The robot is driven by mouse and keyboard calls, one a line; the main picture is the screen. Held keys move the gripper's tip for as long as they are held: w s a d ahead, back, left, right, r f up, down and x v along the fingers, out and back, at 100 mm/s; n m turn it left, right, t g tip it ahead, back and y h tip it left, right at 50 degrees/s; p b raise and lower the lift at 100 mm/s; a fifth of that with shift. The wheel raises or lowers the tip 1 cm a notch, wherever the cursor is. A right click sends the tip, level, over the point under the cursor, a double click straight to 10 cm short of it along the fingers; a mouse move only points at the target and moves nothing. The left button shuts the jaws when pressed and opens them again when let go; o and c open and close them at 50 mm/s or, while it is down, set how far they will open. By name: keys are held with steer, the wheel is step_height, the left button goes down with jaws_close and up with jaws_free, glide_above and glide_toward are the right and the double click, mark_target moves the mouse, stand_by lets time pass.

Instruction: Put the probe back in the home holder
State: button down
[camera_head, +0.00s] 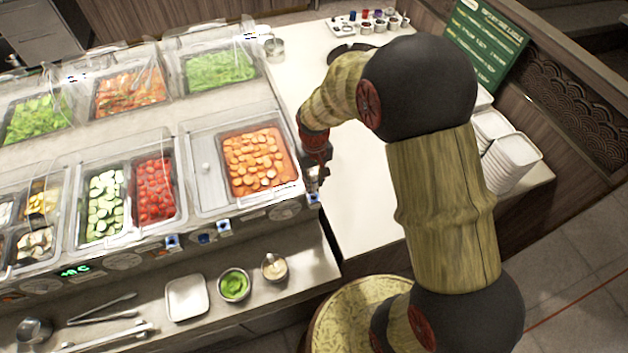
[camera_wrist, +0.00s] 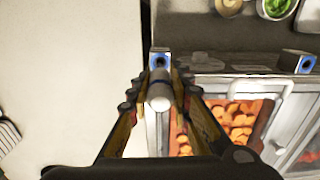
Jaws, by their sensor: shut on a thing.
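My gripper (camera_head: 317,163) is at the right front corner of the salad counter. In the wrist view its two fingers (camera_wrist: 159,96) are shut on the probe (camera_wrist: 159,90), a pale cylinder with a dark band near its far end. A small metal holder with a blue face and dark hole (camera_wrist: 159,61) is directly beyond the probe's far end; whether they touch I cannot tell. This holder also shows in the head view (camera_head: 313,198). Another blue-faced holder (camera_wrist: 298,62) is to the right in the wrist view. More blue-faced holders (camera_head: 224,227) (camera_head: 172,241) line the counter's front edge.
A pan of orange slices (camera_head: 258,160) under a clear guard is left of my gripper. A white counter (camera_head: 362,215) is clear at right. Small bowls (camera_head: 234,285), a white dish (camera_head: 187,297) and tongs (camera_head: 105,312) lie on the front shelf. Stacked white containers (camera_head: 508,150) stand far right.

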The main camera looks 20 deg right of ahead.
mark_target(314, 191)
steer(key=shift+f+b, duration=1.9)
steer(key=shift+f, duration=0.95)
stand_by(0.9)
stand_by(0.4)
steer(key=c, duration=1.5)
jaws_free()
steer(key=shift+c, duration=0.2)
step_height(314, 191, up, 12)
